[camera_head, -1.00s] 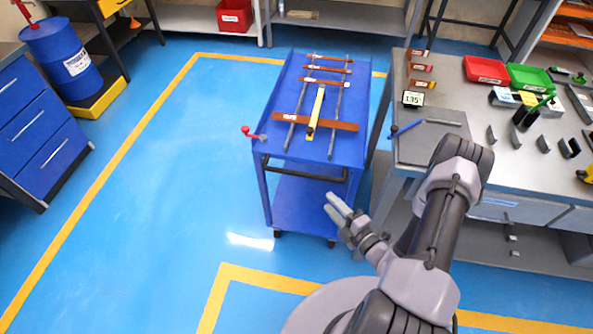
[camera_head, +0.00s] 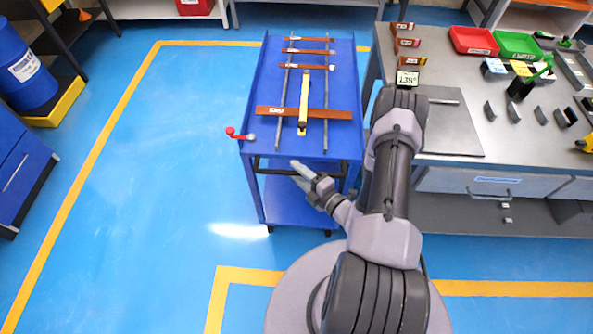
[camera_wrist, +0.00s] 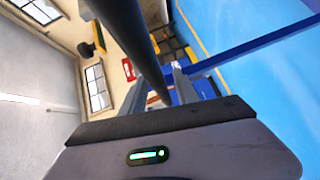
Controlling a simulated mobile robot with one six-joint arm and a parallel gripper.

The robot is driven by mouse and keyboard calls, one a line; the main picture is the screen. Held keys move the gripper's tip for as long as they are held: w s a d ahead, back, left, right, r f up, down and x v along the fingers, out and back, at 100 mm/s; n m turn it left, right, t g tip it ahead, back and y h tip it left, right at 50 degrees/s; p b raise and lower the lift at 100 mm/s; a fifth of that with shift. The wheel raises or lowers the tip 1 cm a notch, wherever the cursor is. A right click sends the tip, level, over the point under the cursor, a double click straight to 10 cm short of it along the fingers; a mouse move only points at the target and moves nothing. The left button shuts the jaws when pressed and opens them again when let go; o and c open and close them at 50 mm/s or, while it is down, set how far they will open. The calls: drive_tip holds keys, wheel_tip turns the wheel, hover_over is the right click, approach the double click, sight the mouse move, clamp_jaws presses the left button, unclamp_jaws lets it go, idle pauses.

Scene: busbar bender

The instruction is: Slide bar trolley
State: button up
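The bar trolley (camera_head: 257,85) is blue and stands left of the workbench. In the wrist view a dark bar (camera_wrist: 135,40) runs down between the spread fingers of my gripper (camera_wrist: 160,85). I cannot tell whether they touch it.
A red-knobbed lever (camera_head: 232,132) sticks out at the trolley's near left corner. The grey workbench (camera_head: 450,125) stands close on the right. Blue floor (camera_head: 165,150) is free to the left, inside yellow lines. A blue drum (camera_head: 25,75) stands at far left.

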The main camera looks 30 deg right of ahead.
clamp_jaws()
idle(1.2)
